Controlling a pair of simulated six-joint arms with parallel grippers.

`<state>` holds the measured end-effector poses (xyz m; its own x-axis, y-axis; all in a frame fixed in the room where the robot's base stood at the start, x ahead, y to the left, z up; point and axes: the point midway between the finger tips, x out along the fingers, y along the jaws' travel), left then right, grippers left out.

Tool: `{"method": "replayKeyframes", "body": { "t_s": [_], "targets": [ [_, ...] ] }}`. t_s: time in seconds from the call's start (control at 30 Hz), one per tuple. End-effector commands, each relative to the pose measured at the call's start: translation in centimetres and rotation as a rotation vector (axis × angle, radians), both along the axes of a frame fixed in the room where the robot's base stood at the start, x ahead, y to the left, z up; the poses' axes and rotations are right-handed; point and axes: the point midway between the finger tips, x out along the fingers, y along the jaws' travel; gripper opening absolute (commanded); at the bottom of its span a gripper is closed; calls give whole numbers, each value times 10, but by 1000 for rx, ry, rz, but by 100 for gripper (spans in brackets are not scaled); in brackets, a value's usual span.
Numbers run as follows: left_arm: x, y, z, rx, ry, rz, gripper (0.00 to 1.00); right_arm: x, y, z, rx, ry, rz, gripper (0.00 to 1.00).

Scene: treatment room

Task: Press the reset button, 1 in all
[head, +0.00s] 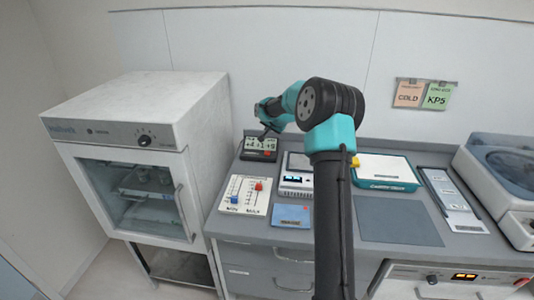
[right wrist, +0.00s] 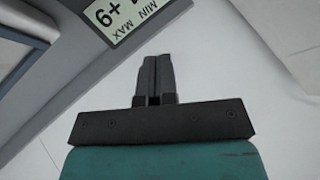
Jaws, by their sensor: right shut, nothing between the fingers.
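A small dark device (head: 260,146) with a light display stands at the back left of the counter, beside the white cabinet. My right gripper (head: 265,131) is shut and empty, just above or at this device in the head view. In the right wrist view its two fingers (right wrist: 155,60) are together. Beyond them is a grey housing with a pale display (right wrist: 122,14) showing "+9", "MIN" and "MAX", seen upside down. I cannot make out a reset button, nor whether the fingertips touch the housing. My left gripper is not in view.
A white glass-door cabinet (head: 150,120) stands close on the left. A slider panel (head: 245,196), a small meter (head: 296,184), a blue card (head: 291,215), a teal-and-white box (head: 387,172) and a grey mat (head: 398,222) lie on the counter. A large lidded machine (head: 468,165) is at right.

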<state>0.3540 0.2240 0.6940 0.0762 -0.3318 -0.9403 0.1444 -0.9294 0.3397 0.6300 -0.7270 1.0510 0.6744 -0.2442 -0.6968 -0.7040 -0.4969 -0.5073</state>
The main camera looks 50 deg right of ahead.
Motion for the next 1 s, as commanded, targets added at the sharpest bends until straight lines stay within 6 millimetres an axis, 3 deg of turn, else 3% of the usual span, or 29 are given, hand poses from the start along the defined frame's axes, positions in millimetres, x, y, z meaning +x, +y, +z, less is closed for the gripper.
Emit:
{"method": "replayKeyframes", "body": {
  "t_s": [0.7, 1.0],
  "targets": [
    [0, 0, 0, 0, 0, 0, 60, 0, 0, -73, 1, 2, 1, 0],
    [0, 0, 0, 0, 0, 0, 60, 0, 0, -85, 0, 0, 0, 0]
  ]
}}
